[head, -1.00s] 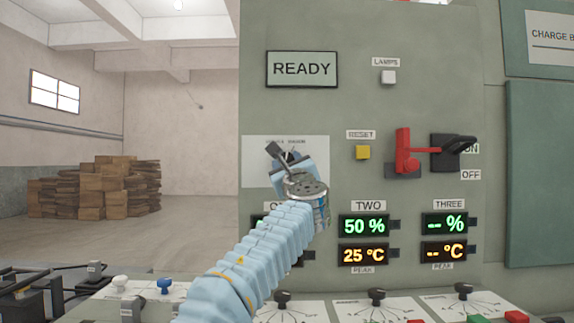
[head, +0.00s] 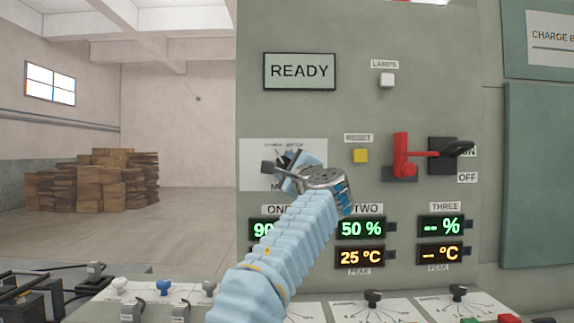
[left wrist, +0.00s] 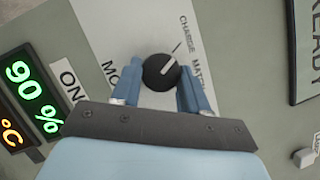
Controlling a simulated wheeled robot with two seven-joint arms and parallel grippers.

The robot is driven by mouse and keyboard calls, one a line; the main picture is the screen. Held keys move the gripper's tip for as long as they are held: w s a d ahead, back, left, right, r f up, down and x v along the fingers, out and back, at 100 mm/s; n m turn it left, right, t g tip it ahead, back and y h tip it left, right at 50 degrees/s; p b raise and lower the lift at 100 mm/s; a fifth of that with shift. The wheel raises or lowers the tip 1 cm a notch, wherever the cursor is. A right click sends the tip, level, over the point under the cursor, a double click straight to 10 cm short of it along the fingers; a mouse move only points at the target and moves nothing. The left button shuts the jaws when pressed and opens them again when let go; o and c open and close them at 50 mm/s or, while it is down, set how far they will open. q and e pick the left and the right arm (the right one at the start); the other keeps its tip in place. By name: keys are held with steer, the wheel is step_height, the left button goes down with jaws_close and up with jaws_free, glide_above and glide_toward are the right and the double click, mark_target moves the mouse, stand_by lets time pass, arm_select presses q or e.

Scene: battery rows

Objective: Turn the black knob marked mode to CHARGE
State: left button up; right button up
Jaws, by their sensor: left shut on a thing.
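The black mode knob (left wrist: 158,74) sits on a white label plate (left wrist: 101,22) and shows between the two fingertips of my left gripper (left wrist: 161,88) in the left wrist view. The gripper is shut on the knob. The knob's white line slants to the upper right, roughly towards a dark tick beside the word CHARGE. I cannot tell whether they line up exactly. In the head view my left gripper (head: 283,166) covers most of the knob, and the plate (head: 310,149) shows around it. My right gripper is not in view.
A READY sign (head: 300,71) is above the plate. A yellow reset button (head: 360,156) and a red lever (head: 402,156) lie to the right. Lit displays (head: 362,227) are below. A sloping desk with more knobs (head: 373,297) is at the front.

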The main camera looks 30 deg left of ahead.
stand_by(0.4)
arm_select(q)
steer(key=o, duration=1.1)
steer(key=shift+c, duration=0.2)
steer(key=b+v, duration=0.6)
steer(key=v, duration=0.7)
steer(key=shift+s+d, duration=0.2)
steer(key=shift+d, duration=0.15)
steer(key=shift+f, duration=0.1)
